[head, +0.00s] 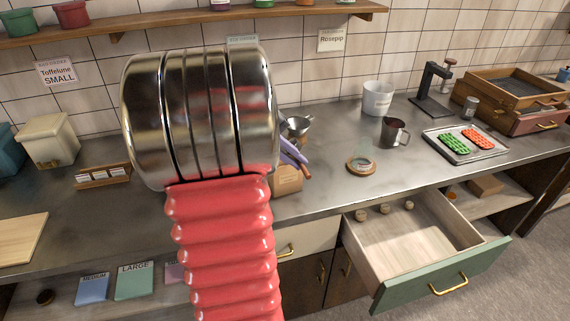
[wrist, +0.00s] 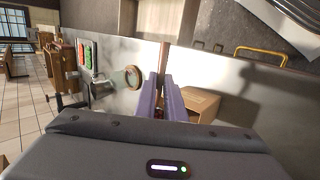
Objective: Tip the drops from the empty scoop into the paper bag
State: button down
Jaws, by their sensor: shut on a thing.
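My gripper (head: 304,168) shows as lilac fingers just past my arm in the head view. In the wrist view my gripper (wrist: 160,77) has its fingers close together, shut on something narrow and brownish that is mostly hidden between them.
A tray (head: 461,156) holds green and red sweets at the right. A steel jug (head: 395,132), a white pot (head: 377,97) and a round wooden-based piece (head: 361,166) stand nearer. A drawer (head: 425,262) is open below the counter.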

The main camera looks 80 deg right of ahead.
jog(key=shift+w+a+g+h+p, duration=0.15)
jog(key=shift+w+g+h+p, duration=0.2)
jog(key=shift+g, duration=0.4)
jog(key=shift+w+a+g+h+p, duration=0.15)
jog(key=shift+g+h+p, duration=0.3)
jog(key=shift+g, duration=0.35)
jog(key=shift+w+a+g+h+p, duration=0.1)
jog(key=shift+w+g+h+p, duration=0.25)
jog(key=shift+g, duration=0.4)
dwell(1.0)
jog(key=shift+w+a+f+g+h+p, duration=0.25)
jog(key=shift+g+h, duration=0.2)
jog(key=shift+g, duration=0.5)
jog(key=shift+w+f+g+h+p, duration=0.15)
jog(key=shift+g+h+p, duration=0.3)
jog(key=shift+g, duration=0.45)
jog(key=shift+w+a+f+g+h+p, duration=0.2)
jog(key=shift+g+h, duration=0.25)
jog(key=shift+g, duration=0.5)
dwell(1.9)
